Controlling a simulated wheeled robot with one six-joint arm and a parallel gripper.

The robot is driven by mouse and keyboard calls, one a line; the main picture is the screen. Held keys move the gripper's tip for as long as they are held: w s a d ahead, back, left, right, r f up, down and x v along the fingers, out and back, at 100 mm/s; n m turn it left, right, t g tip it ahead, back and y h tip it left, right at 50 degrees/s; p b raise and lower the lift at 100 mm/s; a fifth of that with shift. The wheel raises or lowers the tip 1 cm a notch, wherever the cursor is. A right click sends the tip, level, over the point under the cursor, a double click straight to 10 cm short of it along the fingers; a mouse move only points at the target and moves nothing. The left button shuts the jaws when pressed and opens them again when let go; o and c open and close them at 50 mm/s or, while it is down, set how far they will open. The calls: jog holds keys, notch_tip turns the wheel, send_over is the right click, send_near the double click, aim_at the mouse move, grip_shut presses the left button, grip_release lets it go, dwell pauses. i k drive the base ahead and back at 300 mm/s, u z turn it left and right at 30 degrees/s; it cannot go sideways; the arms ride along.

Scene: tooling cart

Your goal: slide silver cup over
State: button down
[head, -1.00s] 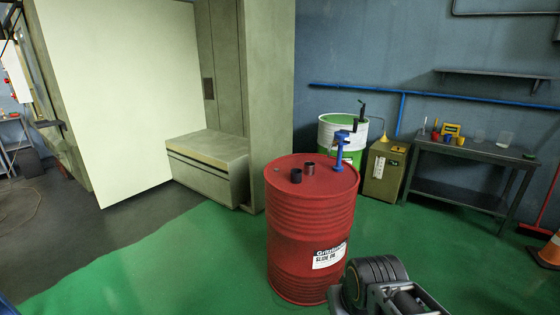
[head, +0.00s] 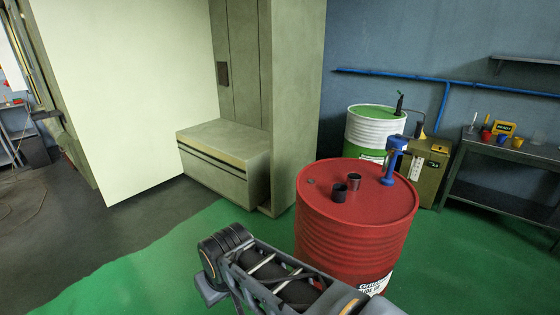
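A blue tool-like device (head: 392,162) stands on the drum's right rear edge. My arm crosses the bottom of the picture in front of the drum. My gripper is not in view, so I cannot see whether it holds anything.
A green-topped white drum (head: 376,130) and an olive cabinet (head: 427,172) stand behind the red drum. A dark bench (head: 503,152) with small containers is at right. A large machine with a low box (head: 225,155) is at left. The lid's front is clear.

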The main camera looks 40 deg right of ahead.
aim_at(353, 182)
jog(key=u, duration=0.05)
jog(key=i, duration=1.65)
jog(key=z, duration=1.05)
jog(key=i, duration=0.95)
jog(key=z, duration=1.25)
jog(key=i, duration=0.35)
jog(key=z, duration=0.3)
